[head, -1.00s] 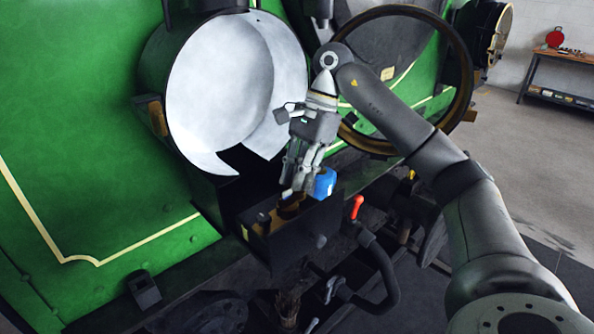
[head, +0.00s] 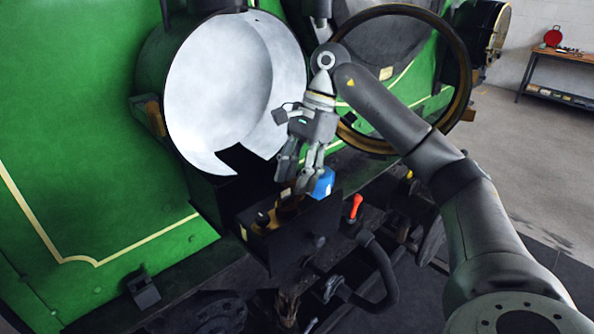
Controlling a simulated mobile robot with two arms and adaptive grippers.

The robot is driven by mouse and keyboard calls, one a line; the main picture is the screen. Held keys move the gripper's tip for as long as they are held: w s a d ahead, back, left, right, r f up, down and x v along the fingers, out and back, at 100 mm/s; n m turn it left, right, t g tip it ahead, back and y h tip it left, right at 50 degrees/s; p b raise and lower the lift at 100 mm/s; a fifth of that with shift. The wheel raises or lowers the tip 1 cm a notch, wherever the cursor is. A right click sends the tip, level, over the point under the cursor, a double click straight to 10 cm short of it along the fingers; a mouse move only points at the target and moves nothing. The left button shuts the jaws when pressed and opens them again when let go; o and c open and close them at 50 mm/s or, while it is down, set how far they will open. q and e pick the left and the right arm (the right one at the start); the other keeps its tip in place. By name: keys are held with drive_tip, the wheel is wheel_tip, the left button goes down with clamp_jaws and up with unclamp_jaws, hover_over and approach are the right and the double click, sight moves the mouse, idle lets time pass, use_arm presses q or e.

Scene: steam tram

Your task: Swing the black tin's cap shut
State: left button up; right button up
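A black box-like tin (head: 290,250) sits low in the middle of the head view, below the round white opening. Its front panel has a round knob (head: 318,241) and seems to lean outward. Brass-coloured parts (head: 263,219) show inside or behind it. Which piece is its cap I cannot tell for sure. My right gripper (head: 292,183) points down just above the brass-coloured parts. Its fingers are apart, with nothing visible between them. Whether a fingertip touches anything is unclear. My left gripper is out of view.
A blue object (head: 323,183) is close beside the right gripper's fingers. A red-topped lever (head: 355,207) and a curved black pipe (head: 383,285) stand to the right. The large round door (head: 459,88) is swung open behind my arm. A small black fitting (head: 145,291) is at lower left.

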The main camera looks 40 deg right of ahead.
wheel_tip(320, 180, up, 10)
idle(1.0)
idle(0.6)
